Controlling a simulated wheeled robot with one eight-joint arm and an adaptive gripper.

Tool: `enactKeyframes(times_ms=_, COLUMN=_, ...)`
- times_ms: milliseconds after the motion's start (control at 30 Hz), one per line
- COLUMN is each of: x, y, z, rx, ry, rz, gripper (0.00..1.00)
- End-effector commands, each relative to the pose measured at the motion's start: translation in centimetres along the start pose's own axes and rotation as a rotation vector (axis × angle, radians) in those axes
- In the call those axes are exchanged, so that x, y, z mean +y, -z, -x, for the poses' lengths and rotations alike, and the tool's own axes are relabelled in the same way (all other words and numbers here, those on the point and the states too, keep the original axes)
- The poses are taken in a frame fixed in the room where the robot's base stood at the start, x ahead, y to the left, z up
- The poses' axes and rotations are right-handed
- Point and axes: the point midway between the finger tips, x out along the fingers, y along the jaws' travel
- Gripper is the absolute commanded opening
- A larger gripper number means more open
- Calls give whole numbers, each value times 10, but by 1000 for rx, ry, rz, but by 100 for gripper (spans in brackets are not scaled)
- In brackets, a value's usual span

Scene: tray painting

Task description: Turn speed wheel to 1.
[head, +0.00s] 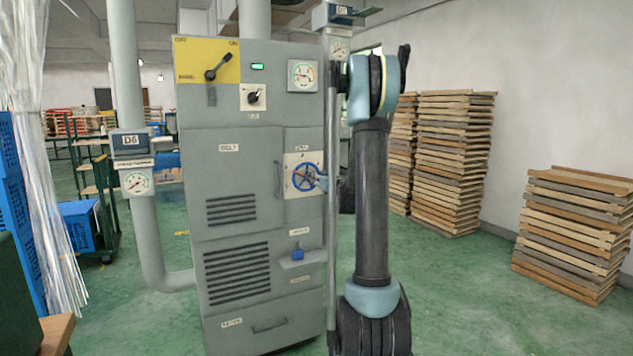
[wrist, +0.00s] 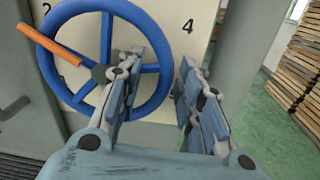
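The speed wheel (head: 304,177) is a blue spoked handwheel on a pale plate on the grey cabinet's front. A 4 shows on the plate (wrist: 198,30) right of the wheel. My gripper (wrist: 160,68) is open; its left finger overlaps the wheel's inside and its right finger lies outside the right rim. I cannot tell whether either finger touches it. The numeral 1 is not visible.
The grey cabinet (head: 225,150) carries a lever on a yellow panel (head: 190,63), a black knob (head: 253,97), a gauge (head: 302,75) and a blue switch (head: 297,253). Stacked wooden trays (head: 572,235) stand at the right. Green floor between is clear.

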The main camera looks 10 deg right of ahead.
Motion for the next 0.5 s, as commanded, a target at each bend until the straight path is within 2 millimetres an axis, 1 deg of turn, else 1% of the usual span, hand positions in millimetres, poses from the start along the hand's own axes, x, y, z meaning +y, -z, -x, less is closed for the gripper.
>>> enactKeyframes(times_ms=167, x=0, y=0, z=0, rx=0, ry=0, rz=0, gripper=34)
enactKeyframes(times_ms=200, x=0, y=0, z=0, rx=0, ry=0, rz=0, gripper=29)
enactKeyframes(times_ms=333, x=0, y=0, z=0, rx=0, ry=0, rz=0, gripper=0)
enactKeyframes(times_ms=467, x=0, y=0, z=0, rx=0, ry=1, rz=0, gripper=0)
enactKeyframes(times_ms=500, x=2, y=0, z=-1, rx=0, ry=0, rz=1, gripper=0)
